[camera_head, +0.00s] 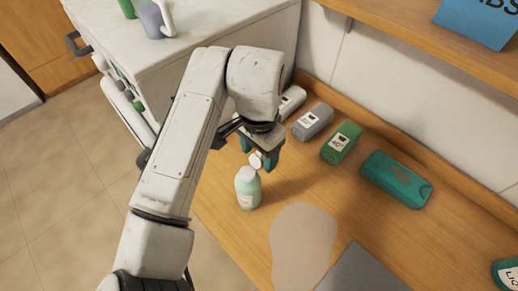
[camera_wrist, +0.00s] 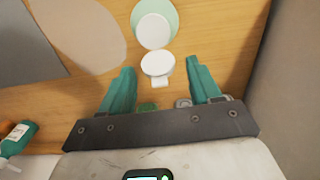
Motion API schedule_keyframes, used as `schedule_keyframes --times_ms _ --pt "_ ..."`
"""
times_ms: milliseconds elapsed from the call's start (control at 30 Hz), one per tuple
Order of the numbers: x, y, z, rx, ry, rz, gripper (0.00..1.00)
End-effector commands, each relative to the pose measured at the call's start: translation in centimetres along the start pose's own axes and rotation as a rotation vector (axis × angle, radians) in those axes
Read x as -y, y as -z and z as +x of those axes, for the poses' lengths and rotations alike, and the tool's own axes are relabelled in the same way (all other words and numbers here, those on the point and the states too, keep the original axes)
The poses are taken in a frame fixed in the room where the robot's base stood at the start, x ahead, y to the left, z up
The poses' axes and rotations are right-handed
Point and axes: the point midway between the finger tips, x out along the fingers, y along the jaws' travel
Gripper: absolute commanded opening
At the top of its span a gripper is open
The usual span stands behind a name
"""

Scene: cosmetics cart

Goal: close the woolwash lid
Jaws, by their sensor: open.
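The woolwash bottle (camera_head: 247,190) is pale green with a white top and stands upright on the wooden counter. It looks like the only bottle with its lid open. Its white lid (camera_head: 256,160) is tilted up on the side toward my gripper. In the wrist view the bottle (camera_wrist: 171,14) is at the top, and the round lid (camera_wrist: 157,64) hangs out from the white cap (camera_wrist: 153,31). My gripper (camera_head: 258,155) is open, with teal fingers just behind the bottle. In the wrist view the gripper (camera_wrist: 160,78) has the lid ahead, between its fingertips. I cannot tell whether they touch.
Behind my gripper lie a white bottle (camera_head: 291,102), a grey bottle (camera_head: 312,122), a green bottle (camera_head: 341,142) and a teal case (camera_head: 396,179). A beige mat (camera_head: 302,245) and a grey mat (camera_head: 362,273) lie in front. A white appliance (camera_head: 235,25) stands left; a shelf (camera_head: 430,45) overhangs.

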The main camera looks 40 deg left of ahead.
Motion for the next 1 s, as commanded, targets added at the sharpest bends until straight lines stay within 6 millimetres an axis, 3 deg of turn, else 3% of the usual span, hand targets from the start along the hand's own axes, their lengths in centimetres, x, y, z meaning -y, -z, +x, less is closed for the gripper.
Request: schedule_keyframes --times_ms 100,700,1000 --pt "0.0 -0.01 0.01 0.0 0.0 0.0 0.63" --pt "0.0 0.0 -0.04 0.0 0.0 0.0 0.06" --pt "-0.04 -0.19 0.01 -0.045 -0.001 0.0 0.06"
